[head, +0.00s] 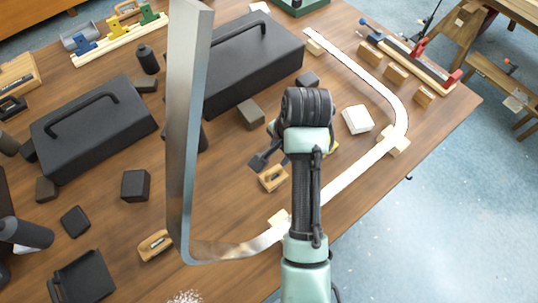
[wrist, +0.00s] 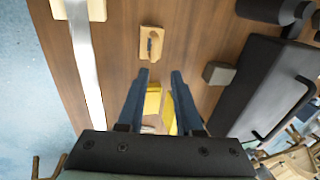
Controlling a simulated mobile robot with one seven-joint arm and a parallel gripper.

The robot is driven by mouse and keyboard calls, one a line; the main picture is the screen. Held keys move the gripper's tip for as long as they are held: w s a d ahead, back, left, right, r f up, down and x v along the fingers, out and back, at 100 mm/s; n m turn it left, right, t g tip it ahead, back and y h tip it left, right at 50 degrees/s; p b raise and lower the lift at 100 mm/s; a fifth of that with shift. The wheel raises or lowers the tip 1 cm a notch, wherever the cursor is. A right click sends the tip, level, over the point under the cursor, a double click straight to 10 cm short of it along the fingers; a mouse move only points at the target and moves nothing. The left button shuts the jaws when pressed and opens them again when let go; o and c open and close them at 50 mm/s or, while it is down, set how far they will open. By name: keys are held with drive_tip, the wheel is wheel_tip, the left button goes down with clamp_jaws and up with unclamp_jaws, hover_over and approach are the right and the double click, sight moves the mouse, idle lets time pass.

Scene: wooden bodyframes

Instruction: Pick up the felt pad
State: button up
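I cannot tell for sure which thing is the felt pad. One candidate is a small grey-brown block (head: 250,114) beside the large black toolbox; a grey block (wrist: 218,73) lies right of the fingers in the wrist view. Another is a white block (head: 357,119) right of my arm in the head view. My gripper (wrist: 160,76) points down over the table with its two dark fingers apart. Yellow patches show between and beside the fingers; I cannot tell what they are. In the head view my arm hides most of the gripper.
A large black toolbox (head: 250,62) stands left of my arm. A long bent metal strip (head: 398,108) curves around the right, front and left, rising tall at left. A small wooden plane (wrist: 151,43) lies ahead of the fingers. Several dark blocks and tools fill the left side.

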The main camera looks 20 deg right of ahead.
sight(274, 170)
drive_tip(key=shift+g, duration=0.4)
drive_tip(key=f, duration=0.2)
drive_tip(key=f+p, duration=0.1)
drive_tip(key=f, duration=0.3)
drive_tip(key=shift+w+a+f, duration=0.15)
drive_tip(key=shift+a+f, duration=0.15)
drive_tip(key=shift+w+a+f+p, duration=0.1)
drive_tip(key=shift+w+f+p, duration=0.15)
drive_tip(key=shift+f, duration=0.7)
drive_tip(key=shift+w+d+f+p, duration=0.1)
drive_tip(key=shift+w+f+p, duration=0.15)
drive_tip(key=shift+f, duration=0.75)
drive_tip(key=shift+w+a+f+p, duration=0.1)
drive_tip(key=shift+w+f+p, duration=0.15)
drive_tip(key=shift+f, duration=0.7)
drive_tip(key=shift+c, duration=0.2)
clamp_jaws()
